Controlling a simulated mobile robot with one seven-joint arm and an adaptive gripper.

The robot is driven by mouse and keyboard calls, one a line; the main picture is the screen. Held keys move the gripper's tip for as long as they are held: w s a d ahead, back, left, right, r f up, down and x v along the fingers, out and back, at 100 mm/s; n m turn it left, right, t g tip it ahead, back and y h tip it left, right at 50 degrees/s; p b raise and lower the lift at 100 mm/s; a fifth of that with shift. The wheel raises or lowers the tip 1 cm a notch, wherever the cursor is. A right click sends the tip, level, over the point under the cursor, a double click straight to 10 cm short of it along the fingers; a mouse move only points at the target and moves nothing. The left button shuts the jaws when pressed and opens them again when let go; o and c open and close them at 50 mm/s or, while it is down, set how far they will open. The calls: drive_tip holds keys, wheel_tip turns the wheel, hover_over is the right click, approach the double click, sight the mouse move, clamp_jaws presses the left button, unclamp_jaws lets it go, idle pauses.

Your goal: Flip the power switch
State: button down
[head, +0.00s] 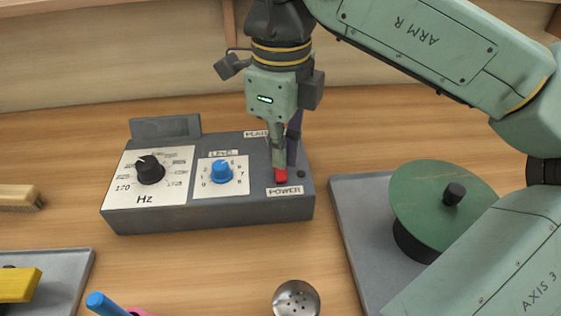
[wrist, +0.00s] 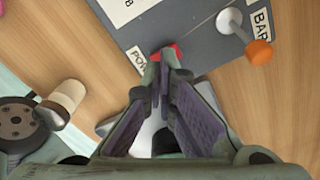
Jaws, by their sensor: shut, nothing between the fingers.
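The power switch (head: 281,177) is a small red piece on the right end of the dark grey control box (head: 230,217), just behind the white POWER label (head: 285,190). My gripper (head: 278,167) points down over it, shut and empty. In the head view its fingertips meet the top of the red piece. In the wrist view the red switch (wrist: 170,51) shows just beyond the closed fingertips (wrist: 168,68), which partly cover it. Contact looks likely, but I cannot tell how hard they touch or which way the switch is set.
The box also carries a black Hz dial (head: 150,170), a blue level knob (head: 221,172) and an orange-tipped lever (wrist: 260,52). A tray (head: 348,215) with a green disc (head: 425,200) lies right. A metal shaker (head: 296,300) stands in front.

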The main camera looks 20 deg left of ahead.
sight(281, 176)
drive_tip(key=shift+r+p, duration=1.5)
drive_tip(key=shift+r, duration=0.8)
drive_tip(key=shift+s+f, duration=0.1)
